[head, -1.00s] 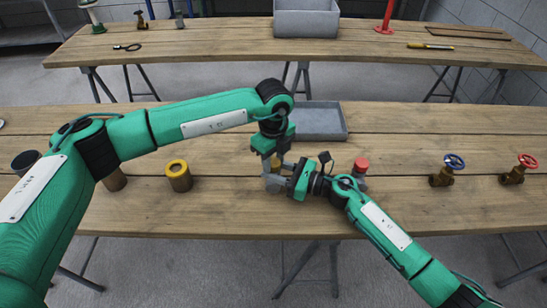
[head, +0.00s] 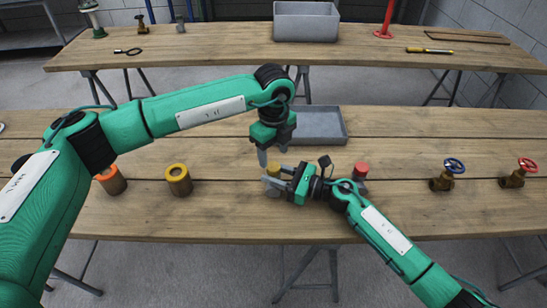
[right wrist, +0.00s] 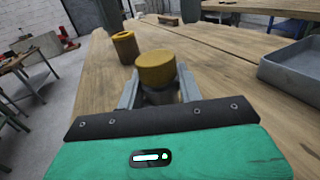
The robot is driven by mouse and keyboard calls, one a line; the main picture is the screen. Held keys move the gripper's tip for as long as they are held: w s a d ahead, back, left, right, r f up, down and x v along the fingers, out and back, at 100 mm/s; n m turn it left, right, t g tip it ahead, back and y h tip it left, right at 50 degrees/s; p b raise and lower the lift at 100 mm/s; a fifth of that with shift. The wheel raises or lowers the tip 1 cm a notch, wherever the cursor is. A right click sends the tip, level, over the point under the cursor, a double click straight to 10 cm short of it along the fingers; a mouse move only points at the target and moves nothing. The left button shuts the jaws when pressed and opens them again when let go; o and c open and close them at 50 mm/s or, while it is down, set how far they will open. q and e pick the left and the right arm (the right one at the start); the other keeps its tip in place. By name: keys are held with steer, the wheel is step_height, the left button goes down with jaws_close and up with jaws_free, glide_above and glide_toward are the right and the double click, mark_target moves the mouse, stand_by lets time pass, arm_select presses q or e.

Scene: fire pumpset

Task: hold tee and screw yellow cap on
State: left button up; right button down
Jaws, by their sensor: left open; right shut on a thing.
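The yellow cap (right wrist: 156,68) sits level on top of a dark grey fitting (right wrist: 160,96), seemingly the tee, in the right wrist view. My right gripper (right wrist: 158,100) is shut on that fitting, which is mostly hidden by the cap and fingers. In the head view my right gripper (head: 273,183) is low over the near table, with a little of the yellow cap showing at its tips. My left gripper (head: 270,156) is open and empty, pointing down just above the cap. How far the cap is screwed on cannot be told.
On the near table (head: 400,205) stand a yellow-ringed cylinder (head: 178,180), an orange-topped cylinder (head: 111,181), a red-topped piece (head: 361,169), a blue-wheel valve (head: 448,175) and a red-wheel valve (head: 519,172). A grey tray (head: 343,125) lies behind my grippers.

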mark_target(273, 166)
arm_select(q)
steer(key=shift+c, duration=0.5)
steer(key=shift+r, duration=1.75)
steer(key=shift+f, duration=4.05)
steer(key=c, duration=0.7)
steer(key=o, duration=0.8)
